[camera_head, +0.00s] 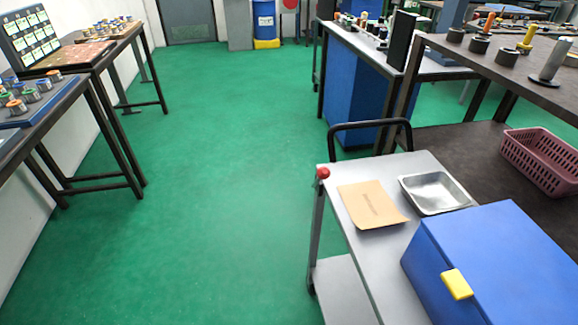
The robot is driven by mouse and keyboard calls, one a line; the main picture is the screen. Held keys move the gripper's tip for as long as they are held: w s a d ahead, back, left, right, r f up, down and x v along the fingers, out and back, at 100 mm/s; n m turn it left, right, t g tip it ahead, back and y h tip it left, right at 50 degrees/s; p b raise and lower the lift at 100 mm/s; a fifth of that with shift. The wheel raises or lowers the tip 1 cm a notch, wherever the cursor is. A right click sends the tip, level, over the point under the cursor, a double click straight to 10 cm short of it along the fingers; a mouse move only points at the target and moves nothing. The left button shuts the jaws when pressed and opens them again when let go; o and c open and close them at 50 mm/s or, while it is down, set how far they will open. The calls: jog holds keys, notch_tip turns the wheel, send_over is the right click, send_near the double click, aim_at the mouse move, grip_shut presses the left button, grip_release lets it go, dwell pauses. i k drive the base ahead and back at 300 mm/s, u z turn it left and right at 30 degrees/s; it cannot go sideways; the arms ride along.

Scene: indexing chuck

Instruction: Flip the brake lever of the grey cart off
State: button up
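The grey cart (400,242) stands at the lower right, with a black push handle (370,124) at its far end. A red ball knob (323,173) sits at the cart's far left corner, by the top of the leg. It looks like the end of the brake lever; the lever's arm and its position cannot be made out. A dark wheel shows low by the far left leg. My gripper is not in view.
On the cart lie a tan envelope (371,204), a metal tray (434,192) and a blue box (495,262) with a yellow latch (456,284). A dark table (500,72) stands at right, a pink basket (545,158) on its lower shelf. Green floor (220,180) left of the cart is clear.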

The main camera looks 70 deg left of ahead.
aim_at(323, 172)
jog(key=u, duration=1.9)
jog(key=k, duration=1.3)
jog(key=u, duration=0.5)
jog(key=i, duration=0.55)
jog(key=u, duration=0.5)
jog(key=i, duration=1)
jog(key=z, duration=0.4)
